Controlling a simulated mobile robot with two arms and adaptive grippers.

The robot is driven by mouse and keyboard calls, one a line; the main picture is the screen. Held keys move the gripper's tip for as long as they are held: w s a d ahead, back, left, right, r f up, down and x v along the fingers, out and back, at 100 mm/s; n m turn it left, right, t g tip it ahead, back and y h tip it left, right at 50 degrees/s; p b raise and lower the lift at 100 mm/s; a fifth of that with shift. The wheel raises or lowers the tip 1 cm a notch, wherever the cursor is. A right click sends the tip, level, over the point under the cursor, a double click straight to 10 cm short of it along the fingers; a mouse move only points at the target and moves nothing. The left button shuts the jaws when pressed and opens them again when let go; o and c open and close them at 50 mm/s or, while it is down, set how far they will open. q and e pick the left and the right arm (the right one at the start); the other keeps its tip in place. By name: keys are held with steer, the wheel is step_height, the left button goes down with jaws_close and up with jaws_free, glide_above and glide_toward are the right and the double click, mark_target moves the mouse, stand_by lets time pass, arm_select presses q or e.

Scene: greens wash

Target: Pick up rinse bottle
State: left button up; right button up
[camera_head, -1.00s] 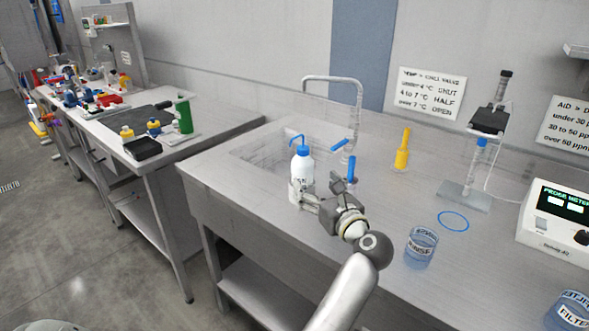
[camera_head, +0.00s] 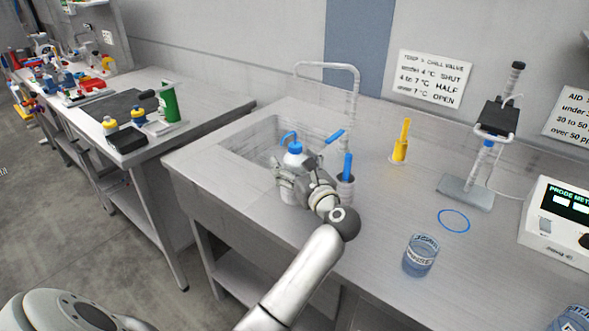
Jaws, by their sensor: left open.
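The rinse bottle (camera_head: 294,160) is white with a blue cap and a bent blue spout. It stands upright on the steel counter at the front edge of the sink. My left gripper (camera_head: 292,178) is open at the bottle, its fingers at mid-body height and covering part of it. I cannot tell whether they touch the bottle. My right gripper is not in view.
The sink (camera_head: 243,148) and its faucet (camera_head: 357,95) are behind the bottle. A blue-handled tool in a grey holder (camera_head: 346,187) stands close to its right. A labelled beaker (camera_head: 420,256), a yellow tool (camera_head: 401,145) and a probe stand (camera_head: 465,192) are farther right.

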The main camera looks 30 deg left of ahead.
arm_select(q)
steer(key=shift+s+d+r, duration=0.15)
steer(key=shift+s+d, duration=0.05)
steer(key=shift+d, duration=0.2)
steer(key=c, duration=0.5)
steer(key=shift+c, duration=1.1)
steer(key=c, duration=0.5)
steer(key=shift+r, duration=0.1)
steer(key=shift+c, duration=0.4)
steer(key=shift+w+r, duration=0.1)
steer(key=shift+r, duration=0.15)
step_height(320, 180, up, 9)
steer(key=shift+f+b, duration=0.2)
steer(key=shift+b, duration=0.2)
steer(key=shift+r, duration=0.4)
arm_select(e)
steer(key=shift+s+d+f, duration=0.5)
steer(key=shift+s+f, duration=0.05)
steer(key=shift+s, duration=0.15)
